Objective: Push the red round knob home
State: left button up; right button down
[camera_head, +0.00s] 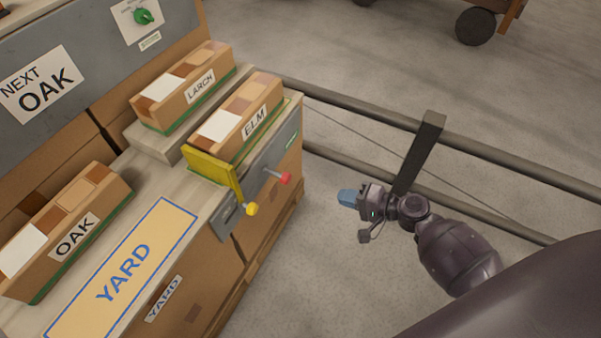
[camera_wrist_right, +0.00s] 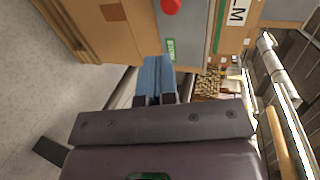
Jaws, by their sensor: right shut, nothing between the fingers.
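The red round knob (camera_head: 285,178) sticks out on a short stem from the grey panel (camera_head: 262,170) on the bench's right side. It also shows at the top edge of the right wrist view (camera_wrist_right: 170,6), partly cut off. My right gripper (camera_head: 346,197) has blue fingers and is shut and empty. It is to the right of the knob with a clear gap between them. In the right wrist view its fingers (camera_wrist_right: 155,78) point up toward the panel, below the knob. My left gripper is not in view.
A yellow ball knob (camera_head: 251,209) on a yellow bracket (camera_head: 212,172) sits left of the red knob. The ELM box (camera_head: 240,125), LARCH box (camera_head: 187,85) and OAK box (camera_head: 70,225) stand on the bench. A rail (camera_head: 480,155) with a post (camera_head: 418,155) runs behind my right arm.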

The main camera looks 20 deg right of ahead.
jog(key=shift+w+r, duration=0.15)
jog(key=b, duration=0.1)
send_near(289, 180)
jog(key=x, duration=0.6)
jog(key=shift+w+d+f, duration=0.1)
jog(key=shift+d+f, duration=0.05)
jog(key=shift+f, duration=0.15)
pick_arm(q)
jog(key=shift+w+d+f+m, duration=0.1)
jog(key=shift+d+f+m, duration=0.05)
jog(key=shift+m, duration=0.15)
pick_arm(e)
jog(key=shift+w+a, duration=0.35)
jog(key=shift+w, duration=0.1)
